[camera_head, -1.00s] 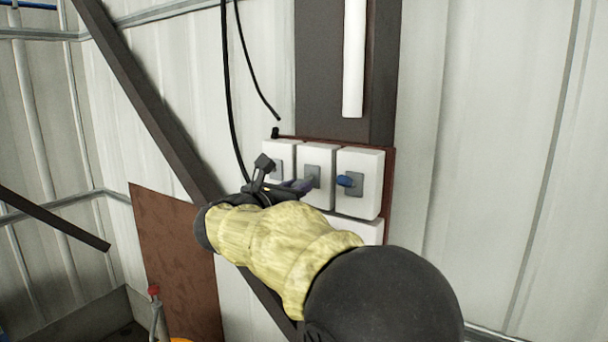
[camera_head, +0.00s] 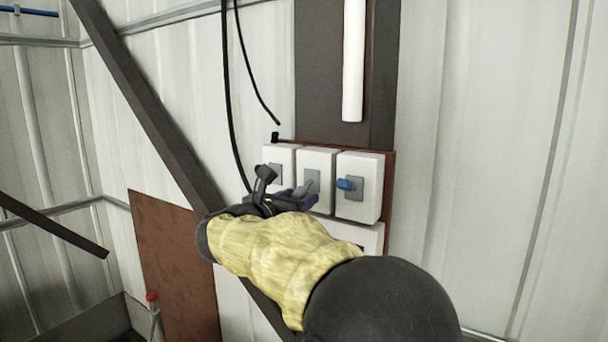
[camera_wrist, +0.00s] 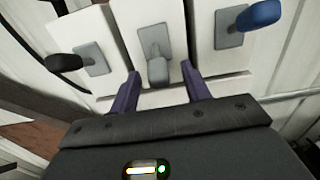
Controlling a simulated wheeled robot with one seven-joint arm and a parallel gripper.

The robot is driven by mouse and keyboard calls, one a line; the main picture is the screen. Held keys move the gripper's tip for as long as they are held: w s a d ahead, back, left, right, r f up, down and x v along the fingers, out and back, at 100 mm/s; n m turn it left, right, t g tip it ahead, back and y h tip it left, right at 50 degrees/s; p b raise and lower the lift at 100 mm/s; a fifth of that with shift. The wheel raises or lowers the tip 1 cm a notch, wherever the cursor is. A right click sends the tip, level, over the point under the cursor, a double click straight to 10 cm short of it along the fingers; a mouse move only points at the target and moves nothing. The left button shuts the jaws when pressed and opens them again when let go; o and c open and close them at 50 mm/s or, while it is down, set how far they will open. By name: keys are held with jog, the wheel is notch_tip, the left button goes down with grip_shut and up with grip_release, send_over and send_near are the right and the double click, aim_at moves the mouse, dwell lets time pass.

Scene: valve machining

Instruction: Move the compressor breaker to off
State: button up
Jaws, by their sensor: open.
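Three white breaker boxes sit side by side on the wall panel. No labels can be read, so I cannot tell which is the compressor breaker. The left box has a black lever (camera_wrist: 64,62) pointing left in the wrist view. The middle box (camera_head: 318,160) has a grey lever (camera_wrist: 157,70). The right box (camera_head: 371,166) has a blue lever (camera_head: 346,184). My gripper (camera_wrist: 160,80) is open, its purple fingers on either side of the grey lever in the wrist view. I cannot tell whether they touch it. My arm partly hides the left and middle boxes in the head view.
Another white box (camera_head: 350,232) sits below the row, partly behind my arm. A dark diagonal beam (camera_head: 150,110) crosses the wall at left. Black cables (camera_head: 230,100) hang above the boxes, and a white tube (camera_head: 353,60) is above right. The wall right of the boxes is clear.

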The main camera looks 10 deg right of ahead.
jog(key=v, duration=0.7)
jog(key=shift+b, duration=0.35)
jog(key=shift+a, duration=0.15)
jog(key=b+v, duration=0.5)
jog(key=v, duration=1.2)
jog(key=shift+r, duration=0.15)
